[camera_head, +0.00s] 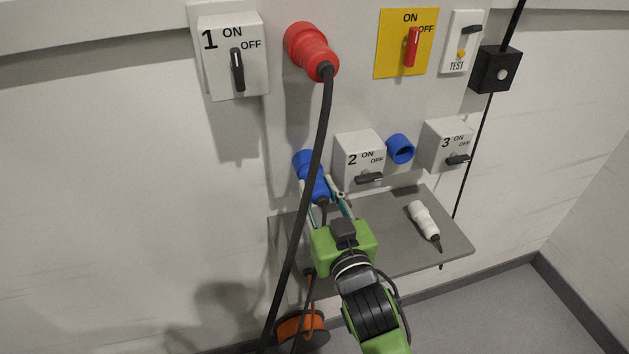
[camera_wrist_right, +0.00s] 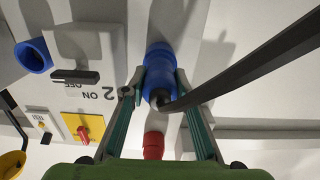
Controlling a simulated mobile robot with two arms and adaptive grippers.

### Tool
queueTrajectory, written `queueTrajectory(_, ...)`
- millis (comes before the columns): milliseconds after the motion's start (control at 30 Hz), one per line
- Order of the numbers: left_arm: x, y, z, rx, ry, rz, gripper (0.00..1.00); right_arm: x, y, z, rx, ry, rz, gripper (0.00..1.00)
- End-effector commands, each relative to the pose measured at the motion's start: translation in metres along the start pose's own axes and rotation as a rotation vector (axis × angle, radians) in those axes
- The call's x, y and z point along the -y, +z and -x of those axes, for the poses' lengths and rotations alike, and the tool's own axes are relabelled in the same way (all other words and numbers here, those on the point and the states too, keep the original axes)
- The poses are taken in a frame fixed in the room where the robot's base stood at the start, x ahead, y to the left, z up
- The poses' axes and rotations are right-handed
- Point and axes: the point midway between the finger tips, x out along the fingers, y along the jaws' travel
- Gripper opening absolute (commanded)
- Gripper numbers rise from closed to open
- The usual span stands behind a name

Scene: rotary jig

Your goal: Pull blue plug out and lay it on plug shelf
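The blue plug (camera_head: 309,176) sits in its wall socket left of switch box 2, with its black cable coming out of the near end. It also shows in the right wrist view (camera_wrist_right: 160,75). My right gripper (camera_head: 318,186) has a finger on each side of the plug, and both fingertips look in contact with it. In the right wrist view the fingers (camera_wrist_right: 161,85) close around the blue body. The grey plug shelf (camera_head: 390,238) is below the sockets. My left gripper is not in view.
A white plug (camera_head: 424,220) lies on the shelf's right part. A thick black cable hangs from the red plug (camera_head: 311,50) and passes in front of the blue plug. Switch boxes 2 (camera_head: 358,155) and 3 (camera_head: 447,144) flank an empty blue socket (camera_head: 400,149).

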Motion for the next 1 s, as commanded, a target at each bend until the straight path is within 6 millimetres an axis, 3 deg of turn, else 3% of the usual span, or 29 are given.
queueTrajectory(467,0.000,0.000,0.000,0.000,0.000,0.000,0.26,0.000,0.000,0.001,0.001,0.000,0.000,0.00)
queueTrajectory(1000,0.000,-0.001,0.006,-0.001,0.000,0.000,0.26,0.000,0.001,0.022,0.004,0.000,0.000,0.00)
